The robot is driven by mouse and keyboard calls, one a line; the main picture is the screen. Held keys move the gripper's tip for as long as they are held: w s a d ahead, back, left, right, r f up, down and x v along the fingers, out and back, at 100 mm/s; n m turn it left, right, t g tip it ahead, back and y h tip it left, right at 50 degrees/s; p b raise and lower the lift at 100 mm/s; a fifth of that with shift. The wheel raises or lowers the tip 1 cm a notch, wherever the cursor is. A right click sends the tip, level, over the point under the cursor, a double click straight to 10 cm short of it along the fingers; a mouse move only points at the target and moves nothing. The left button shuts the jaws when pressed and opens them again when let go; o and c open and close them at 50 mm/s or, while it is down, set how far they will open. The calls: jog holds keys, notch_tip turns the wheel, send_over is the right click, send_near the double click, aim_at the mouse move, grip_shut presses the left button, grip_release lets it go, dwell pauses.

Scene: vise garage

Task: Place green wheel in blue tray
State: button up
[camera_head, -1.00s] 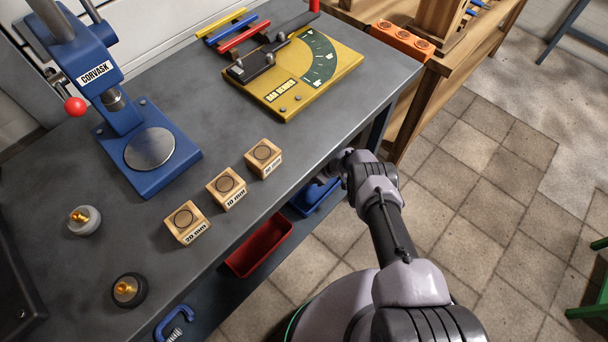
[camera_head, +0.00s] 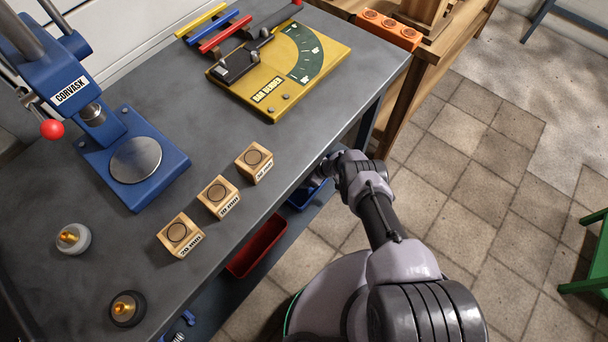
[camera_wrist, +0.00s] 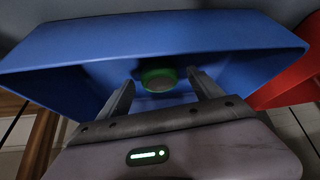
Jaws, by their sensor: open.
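The green wheel (camera_wrist: 158,79) lies inside the blue tray (camera_wrist: 60,50) in the wrist view, resting on its floor just ahead of my fingers. My gripper (camera_wrist: 158,92) is open, with its two fingers apart and nothing between them that I can see. The fingertips reach into the tray's open front, close to the wheel. In the head view the blue tray (camera_head: 306,195) shows in part below the bench edge, and my arm covers the rest. The wheel is hidden there.
A red tray (camera_head: 257,246) stands beside the blue one on the shelf under the bench (camera_head: 290,140). On the bench are wooden blocks (camera_head: 218,196), a blue press (camera_head: 130,150) and a yellow bar bender (camera_head: 285,85). Open tiled floor lies to the right.

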jog(key=p+v, duration=0.9)
jog(key=v, duration=0.2)
jog(key=shift+p, duration=0.4)
jog(key=shift+w, duration=0.1)
